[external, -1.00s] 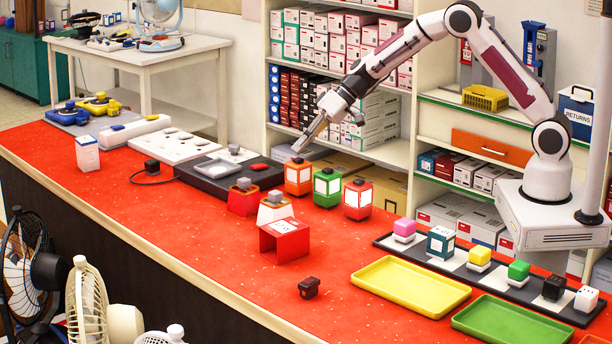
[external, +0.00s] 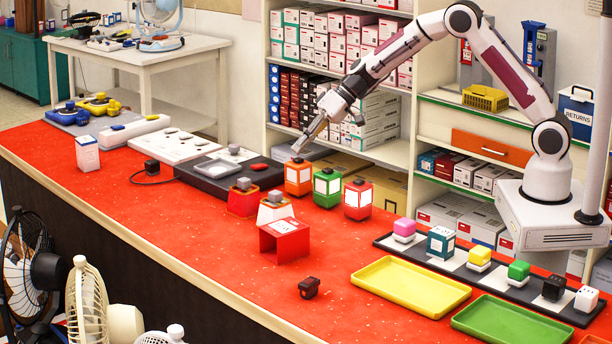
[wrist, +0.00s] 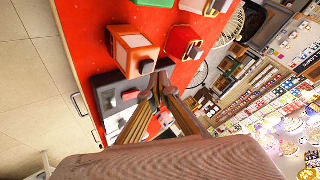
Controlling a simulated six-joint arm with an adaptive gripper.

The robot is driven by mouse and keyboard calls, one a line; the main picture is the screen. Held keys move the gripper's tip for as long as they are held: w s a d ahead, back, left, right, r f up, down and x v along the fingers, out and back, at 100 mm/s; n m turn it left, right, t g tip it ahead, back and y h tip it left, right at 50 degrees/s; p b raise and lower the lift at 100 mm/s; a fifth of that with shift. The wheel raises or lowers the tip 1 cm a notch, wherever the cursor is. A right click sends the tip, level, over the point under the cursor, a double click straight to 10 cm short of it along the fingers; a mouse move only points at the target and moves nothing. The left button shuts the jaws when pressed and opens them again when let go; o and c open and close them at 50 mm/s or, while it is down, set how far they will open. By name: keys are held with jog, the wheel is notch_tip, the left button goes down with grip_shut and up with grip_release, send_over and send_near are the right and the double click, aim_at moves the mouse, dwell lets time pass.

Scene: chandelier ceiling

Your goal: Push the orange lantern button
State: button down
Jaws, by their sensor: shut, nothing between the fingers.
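The orange lantern (external: 298,179) stands upright on the red counter, at the left end of a row with a green and a red lantern. It has white panels and a dark button (external: 297,161) on top. My gripper (external: 297,149) is shut and empty, tilted down, with its tips just above the button. In the wrist view the orange lantern (wrist: 132,48) lies just beyond the fingertips (wrist: 155,82). The dark button (wrist: 147,67) there is close to the tips and partly hidden. I cannot tell whether they touch.
The green lantern (external: 327,188) and the red lantern (external: 358,199) stand to the right. Red (external: 242,202) and white (external: 275,209) grey-topped units stand in front. A dark console (external: 215,180) lies to the left. The counter's front left is mostly clear.

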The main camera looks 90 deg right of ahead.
jog(key=shift+f, duration=0.7)
dwell(0.9)
jog(key=shift+r, duration=0.7)
jog(key=shift+r, duration=0.1)
jog(key=shift+r, duration=2.95)
